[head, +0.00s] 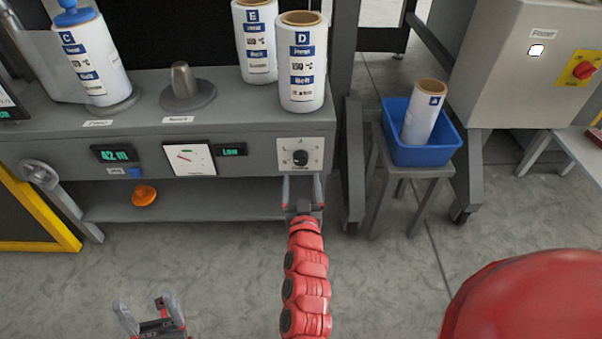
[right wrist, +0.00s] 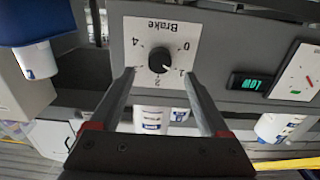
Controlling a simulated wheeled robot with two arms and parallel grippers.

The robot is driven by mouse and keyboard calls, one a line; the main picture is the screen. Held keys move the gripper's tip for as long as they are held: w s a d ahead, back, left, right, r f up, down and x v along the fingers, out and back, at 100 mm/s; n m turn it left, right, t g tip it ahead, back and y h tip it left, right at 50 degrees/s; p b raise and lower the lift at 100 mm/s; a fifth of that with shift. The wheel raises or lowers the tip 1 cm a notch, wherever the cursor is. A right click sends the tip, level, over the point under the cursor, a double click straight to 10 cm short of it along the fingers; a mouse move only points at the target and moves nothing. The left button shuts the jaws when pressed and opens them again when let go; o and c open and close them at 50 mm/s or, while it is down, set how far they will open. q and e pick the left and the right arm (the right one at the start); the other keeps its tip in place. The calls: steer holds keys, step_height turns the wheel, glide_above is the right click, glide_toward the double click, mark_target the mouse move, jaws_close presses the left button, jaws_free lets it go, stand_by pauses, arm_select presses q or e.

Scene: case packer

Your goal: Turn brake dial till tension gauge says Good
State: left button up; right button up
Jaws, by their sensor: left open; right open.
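The brake dial (head: 300,158) is a black knob on a white plate at the right of the grey bench front. In the right wrist view the dial (right wrist: 160,60) appears upside down, its pale mark seeming to point near 1. My right gripper (head: 303,180) is open just below the dial; in the wrist view its fingertips (right wrist: 158,74) spread either side of the knob, and contact cannot be told. The tension gauge (head: 190,159) is a white square; the display (head: 231,150) beside it reads Low. My left gripper (head: 148,305) is open and empty at the bottom left.
Label rolls D (head: 302,75), E (head: 255,45) and C (head: 92,60) stand on the bench. A display (head: 114,153) reads 42 m. An orange knob-like object (head: 144,195) lies on the lower shelf. A blue bin (head: 421,150) holding a roll stands on a stool to the right.

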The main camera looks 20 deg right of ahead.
mark_target(301, 163)
steer(key=b+x, duration=0.1)
steer(key=x, duration=0.3)
steer(key=shift+w+d+f, duration=0.1)
steer(key=shift+w+f, duration=0.05)
steer(key=shift+w, duration=0.2)
steer(key=shift+w+d+b, duration=0.15)
steer(key=shift+w+b, duration=0.2)
steer(key=shift+w, duration=0.25)
jaws_close()
steer(key=m+p, duration=0.2)
steer(key=shift+r+p, duration=0.4)
steer(key=shift+f+m+p, duration=0.1)
steer(key=shift+m+p, duration=0.25)
steer(key=shift+m, duration=0.65)
steer(key=shift+f+m, duration=0.2)
steer(key=shift+m, duration=0.4)
